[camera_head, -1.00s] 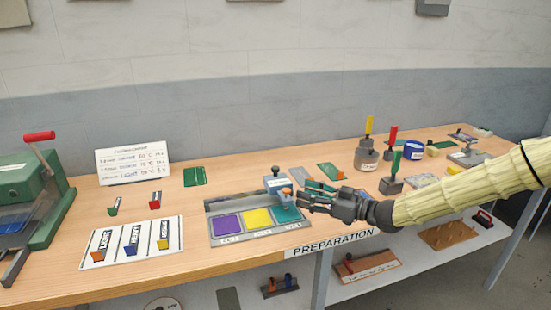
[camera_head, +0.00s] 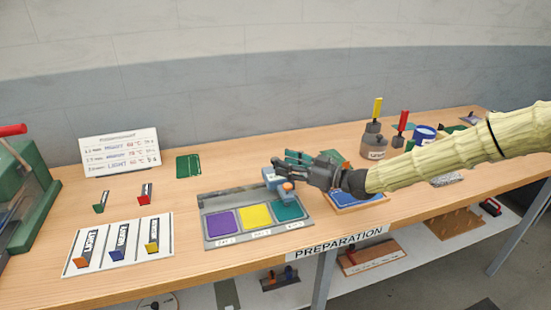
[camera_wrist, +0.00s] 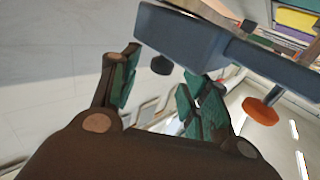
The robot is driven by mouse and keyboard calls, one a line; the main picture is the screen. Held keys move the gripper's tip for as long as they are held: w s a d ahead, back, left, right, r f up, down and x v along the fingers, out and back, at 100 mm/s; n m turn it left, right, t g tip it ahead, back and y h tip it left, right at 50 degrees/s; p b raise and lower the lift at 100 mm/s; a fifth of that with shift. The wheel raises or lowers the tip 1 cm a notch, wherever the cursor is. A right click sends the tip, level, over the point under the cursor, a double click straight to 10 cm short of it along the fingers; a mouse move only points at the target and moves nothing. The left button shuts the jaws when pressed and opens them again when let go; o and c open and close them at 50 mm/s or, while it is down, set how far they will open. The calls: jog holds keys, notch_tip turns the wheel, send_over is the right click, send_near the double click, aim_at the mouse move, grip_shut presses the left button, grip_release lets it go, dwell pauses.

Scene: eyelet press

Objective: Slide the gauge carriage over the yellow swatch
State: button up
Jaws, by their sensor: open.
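The gauge carriage (camera_head: 271,177) is a blue-grey block with an orange knob on its front. It stands at the right end of the grey gauge tray (camera_head: 222,200), by the teal swatch (camera_head: 290,210). The yellow swatch (camera_head: 256,217) lies in the middle, left of the carriage and uncovered. The purple swatch (camera_head: 221,221) is at the left. My gripper (camera_head: 288,163) is open, just behind and right of the carriage top. In the wrist view, the blue carriage (camera_wrist: 185,37) looms close in front of my green-padded open fingers (camera_wrist: 160,95); I cannot tell whether they touch.
A blue-topped block (camera_head: 355,200) and grey pots (camera_head: 373,146) are at the right. Bench front is clear.

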jog(key=shift+p+x, duration=0.3)
jog(key=shift+x, duration=1.75)
jog(key=shift+s, duration=0.1)
jog(key=shift+a, duration=0.15)
grip_shut()
